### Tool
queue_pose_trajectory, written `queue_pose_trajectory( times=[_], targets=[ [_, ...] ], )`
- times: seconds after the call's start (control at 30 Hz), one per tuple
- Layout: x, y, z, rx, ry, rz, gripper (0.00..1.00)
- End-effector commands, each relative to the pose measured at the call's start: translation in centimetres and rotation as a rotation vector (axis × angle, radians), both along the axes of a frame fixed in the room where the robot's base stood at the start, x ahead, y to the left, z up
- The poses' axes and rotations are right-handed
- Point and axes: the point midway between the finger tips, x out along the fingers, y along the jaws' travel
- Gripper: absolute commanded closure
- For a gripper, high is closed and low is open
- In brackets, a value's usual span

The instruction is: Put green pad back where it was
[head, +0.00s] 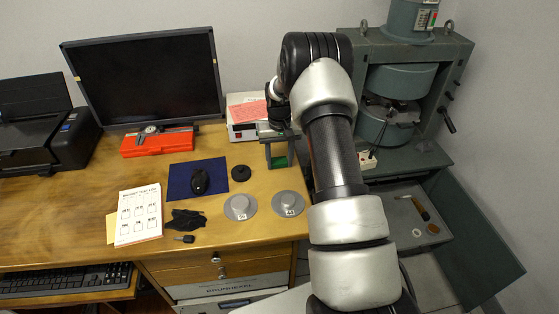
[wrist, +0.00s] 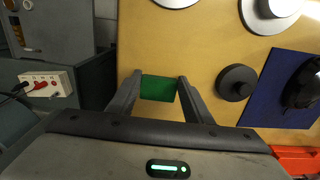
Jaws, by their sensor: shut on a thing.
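The green pad (wrist: 158,89) is a small flat green rectangle. It sits between the two fingertips of my gripper (wrist: 160,80) in the wrist view, with a finger at each side edge. In the head view the pad (head: 280,161) shows as a green patch between the fingers of my gripper (head: 279,158), over the right rear part of the wooden desk. My gripper is shut on the pad. I cannot tell whether the pad touches the desk top.
A black disc (head: 241,173) and two grey discs (head: 240,207) (head: 289,204) lie nearby on the desk (head: 90,195). A blue mat (head: 180,187) with a black mouse (head: 200,181) is to the left. The magnet machine (head: 403,82) stands right, beside a white socket box (head: 366,161).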

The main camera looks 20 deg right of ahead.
Motion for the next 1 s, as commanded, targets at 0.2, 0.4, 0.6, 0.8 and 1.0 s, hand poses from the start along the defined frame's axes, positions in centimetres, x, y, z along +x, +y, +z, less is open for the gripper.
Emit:
queue_pose_trajectory(
  times=[0.2, 0.4, 0.6, 0.8, 1.0],
  targets=[
    [0.0, 0.0, 0.0, 0.000, -0.002, 0.000, 0.72],
    [0.0, 0.0, -0.2, 0.000, -0.001, 0.000, 0.41],
    [0.0, 0.0, -0.2, 0.000, -0.001, 0.000, 0.36],
    [0.1, 0.0, 0.5, 0.000, -0.002, 0.000, 0.36],
    [0.1, 0.0, 3.5, -0.001, -0.005, 0.000, 0.36]
  ],
)
